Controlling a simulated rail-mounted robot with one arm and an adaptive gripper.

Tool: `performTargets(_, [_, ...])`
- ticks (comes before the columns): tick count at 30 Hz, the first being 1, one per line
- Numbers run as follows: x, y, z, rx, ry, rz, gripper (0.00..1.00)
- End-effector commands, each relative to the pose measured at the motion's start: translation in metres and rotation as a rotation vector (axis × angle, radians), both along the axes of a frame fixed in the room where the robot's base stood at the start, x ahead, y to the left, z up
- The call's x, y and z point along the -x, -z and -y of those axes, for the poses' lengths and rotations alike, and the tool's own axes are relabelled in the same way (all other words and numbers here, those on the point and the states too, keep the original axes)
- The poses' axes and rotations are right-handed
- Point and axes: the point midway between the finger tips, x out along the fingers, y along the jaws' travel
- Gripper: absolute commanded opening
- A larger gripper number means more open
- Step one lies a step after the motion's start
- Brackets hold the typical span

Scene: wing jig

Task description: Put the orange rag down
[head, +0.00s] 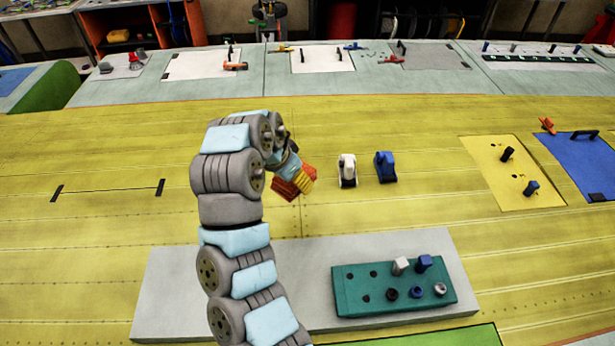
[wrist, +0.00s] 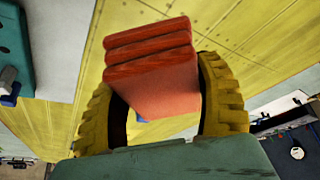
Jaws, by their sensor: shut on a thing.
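The orange rag (wrist: 155,75) is a folded, layered block. It sits between the two yellow ribbed fingers of my gripper (wrist: 163,100) in the wrist view. In the head view the rag (head: 288,186) shows at the end of my arm, left of the middle, with my gripper's yellow fingers (head: 304,180) on it. My gripper is shut on the rag, over the yellow panel (head: 120,230). I cannot tell whether the rag touches the panel.
A white tool (head: 347,171) and a blue tool (head: 386,167) stand just right of the rag. A teal block (head: 350,300) with holes and pegs lies on a grey board (head: 175,290) at the front. The yellow panel is largely clear on the left.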

Motion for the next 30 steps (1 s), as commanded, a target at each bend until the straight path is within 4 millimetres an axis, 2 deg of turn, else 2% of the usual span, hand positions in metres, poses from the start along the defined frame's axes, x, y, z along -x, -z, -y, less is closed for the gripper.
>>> performTargets(9, [-0.016, 0.004, -0.001, -0.001, -0.007, 0.012, 0.40])
performTargets(21, [-0.021, 0.013, 0.003, 0.005, 0.001, -0.004, 0.40])
performTargets(30, [-0.038, 0.021, 0.002, 0.004, 0.000, -0.004, 0.40])
